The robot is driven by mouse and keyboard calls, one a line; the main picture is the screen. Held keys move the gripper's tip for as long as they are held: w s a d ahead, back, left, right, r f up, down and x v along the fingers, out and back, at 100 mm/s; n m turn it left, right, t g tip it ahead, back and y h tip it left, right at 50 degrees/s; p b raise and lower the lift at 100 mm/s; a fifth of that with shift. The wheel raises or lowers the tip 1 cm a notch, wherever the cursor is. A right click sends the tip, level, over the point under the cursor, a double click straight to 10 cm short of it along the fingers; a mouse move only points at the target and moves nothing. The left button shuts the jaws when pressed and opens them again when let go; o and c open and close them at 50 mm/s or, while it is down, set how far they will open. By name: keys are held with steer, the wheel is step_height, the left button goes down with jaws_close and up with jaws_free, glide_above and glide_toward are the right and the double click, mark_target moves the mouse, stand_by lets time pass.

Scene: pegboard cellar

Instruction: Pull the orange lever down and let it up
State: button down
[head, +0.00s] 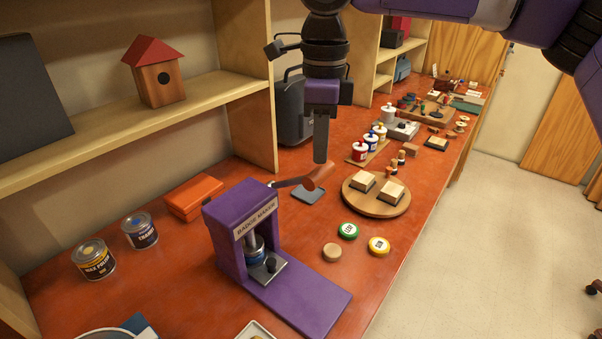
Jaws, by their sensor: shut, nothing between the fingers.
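A purple badge maker (240,233) stands on the red-brown bench. Its lever (318,176) sticks out to the right from the top of the press, a dark bar ending in an orange-brown grip, roughly level and slightly raised at the grip. My gripper (320,160) points straight down with its fingers shut and empty. The fingertips are right at the lever's grip in the picture; I cannot tell whether they touch it. The press plunger (254,245) sits inside the frame above a grey die plate (268,270).
An orange box (193,196) and two tins (93,259) stand left of the press. Round badges (379,246) and a round wooden board (377,204) with blocks lie to the right. A shelf upright (245,90) rises behind.

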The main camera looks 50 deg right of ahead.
mark_target(326, 175)
steer(key=shift+f, duration=0.2)
steer(key=shift+f+b, duration=0.95)
steer(key=shift+b, duration=0.15)
steer(key=shift+s+f+b, duration=0.3)
steer(key=shift+f+b, duration=0.25)
steer(key=shift+f, duration=0.05)
steer(key=shift+s+f+b, duration=0.3)
steer(key=shift+f+b, duration=0.25)
steer(key=shift+f, duration=0.05)
steer(key=shift+f, duration=0.1)
steer(key=shift+s+f+b, duration=0.2)
steer(key=shift+f+b, duration=0.45)
steer(key=shift+s+f+b, duration=0.2)
steer(key=shift+f+b, duration=0.4)
steer(key=shift+f, duration=0.15)
